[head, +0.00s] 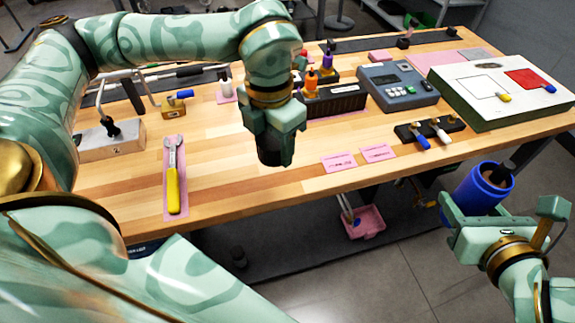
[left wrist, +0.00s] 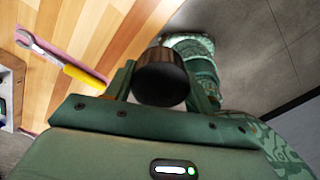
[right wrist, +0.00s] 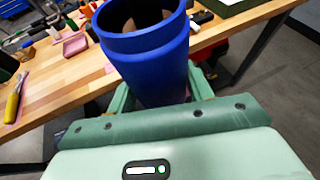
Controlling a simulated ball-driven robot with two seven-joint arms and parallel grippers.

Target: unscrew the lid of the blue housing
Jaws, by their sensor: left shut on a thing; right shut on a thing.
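The blue housing (head: 474,190) is in my right gripper (head: 498,212), off the table's front right edge. Its top is open and its hollow inside shows. The right wrist view also shows the housing (right wrist: 150,65) upright between the fingers. The dark round lid (head: 272,156) is in my left gripper (head: 278,142), above the table's front edge and well apart from the housing. In the left wrist view the lid (left wrist: 160,78) sits between both fingers. Its underside is hidden.
A yellow-handled wrench (head: 173,178) lies on a pink mat at left. A grey device (head: 397,86), a white board (head: 510,92) and a black rack with tools (head: 430,130) stand on the table (head: 235,190). The front middle has free wood beside two pink cards (head: 338,162).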

